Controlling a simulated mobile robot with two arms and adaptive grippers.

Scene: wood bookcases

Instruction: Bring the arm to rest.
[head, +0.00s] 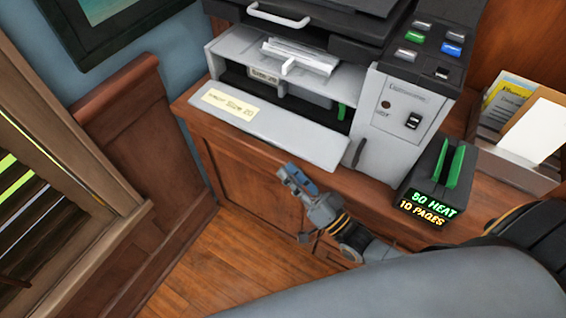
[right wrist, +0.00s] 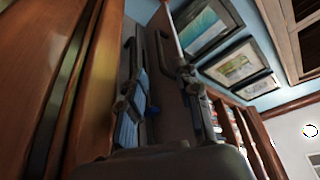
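My right gripper (head: 292,176) is in front of the wooden cabinet (head: 235,165), below the lowered front flap of a grey machine (head: 385,130). It seems empty and apart from the machine. In the right wrist view, the two fingers of the right gripper (right wrist: 165,75) stand apart with a gap between them and nothing held. My right arm reaches in from the lower right. My left gripper is in neither view.
A black box (head: 425,195) with green tabs and lit lettering stands right of the machine. A paper holder (head: 515,165) is at the far right. Wooden panelling (head: 130,140) and slats are at left. Open floor (head: 215,265) lies below. Framed pictures (right wrist: 210,28) hang on the wall.

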